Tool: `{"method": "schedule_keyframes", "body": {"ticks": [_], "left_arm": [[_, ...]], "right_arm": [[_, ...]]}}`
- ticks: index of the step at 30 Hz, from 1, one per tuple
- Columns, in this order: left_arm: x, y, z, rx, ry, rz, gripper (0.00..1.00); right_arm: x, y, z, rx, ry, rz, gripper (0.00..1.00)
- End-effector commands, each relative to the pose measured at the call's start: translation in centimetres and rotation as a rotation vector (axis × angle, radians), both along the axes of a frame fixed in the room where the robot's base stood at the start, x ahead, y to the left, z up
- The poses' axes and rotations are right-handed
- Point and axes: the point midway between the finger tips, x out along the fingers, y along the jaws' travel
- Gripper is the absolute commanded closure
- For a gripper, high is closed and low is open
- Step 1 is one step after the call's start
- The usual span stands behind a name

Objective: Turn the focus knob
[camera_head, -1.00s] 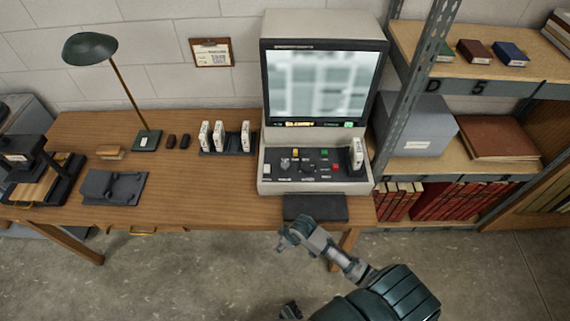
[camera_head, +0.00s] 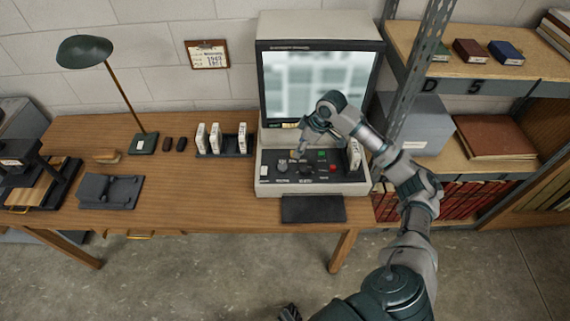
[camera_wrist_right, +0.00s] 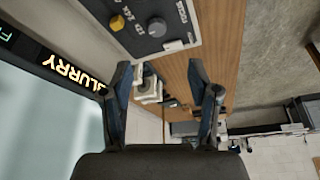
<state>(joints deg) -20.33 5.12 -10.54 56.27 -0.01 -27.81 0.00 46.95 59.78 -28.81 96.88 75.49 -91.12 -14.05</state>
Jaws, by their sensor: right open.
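The grey focus knob (camera_wrist_right: 157,27) shows in the right wrist view beside the FOCUS label, on the reader's control panel. In the head view the knob (camera_head: 282,169) is on the left part of the panel, in front of a small yellow knob (camera_wrist_right: 117,22). My right gripper (camera_wrist_right: 160,76) is open and empty, its two fingers apart. In the head view it hangs above the back of the panel, near the yellow knob and apart from the focus knob. The reader screen (camera_head: 318,85) shows a blurred picture, and its label reads BLURRY (camera_wrist_right: 76,72).
White boxes stand in a dark rack (camera_head: 228,152) left of the reader. Another white box (camera_head: 355,154) stands at the panel's right end. A metal shelf post (camera_head: 420,70) rises close to my right arm. The desk (camera_head: 200,195) front is mostly clear.

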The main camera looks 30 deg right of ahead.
Motion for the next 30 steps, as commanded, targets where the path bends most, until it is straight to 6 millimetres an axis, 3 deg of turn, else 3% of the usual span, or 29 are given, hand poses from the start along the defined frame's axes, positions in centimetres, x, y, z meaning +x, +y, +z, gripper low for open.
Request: {"method": "schedule_keyframes", "body": {"ticks": [3, 8, 21, 30], "left_arm": [[0.0, 0.0, -0.1, 0.0, 0.0, 0.0, 0.52], [0.0, 0.0, -0.2, 0.001, 0.005, 0.0, 0.52], [2.7, -0.7, 0.9, -0.005, -0.012, 0.004, 0.52], [3.0, -1.0, 1.5, -0.007, -0.008, 0.005, 0.52]], "right_arm": [[0.3, -1.0, 1.6, 0.013, -0.009, -0.014, 0.4], [0.8, -0.6, 0.0, 0.018, -0.007, -0.012, 0.4], [3.9, 1.6, -9.6, 0.02, -0.007, -0.014, 0.4], [5.3, 2.7, -13.7, 0.016, -0.009, -0.013, 0.4]]}}
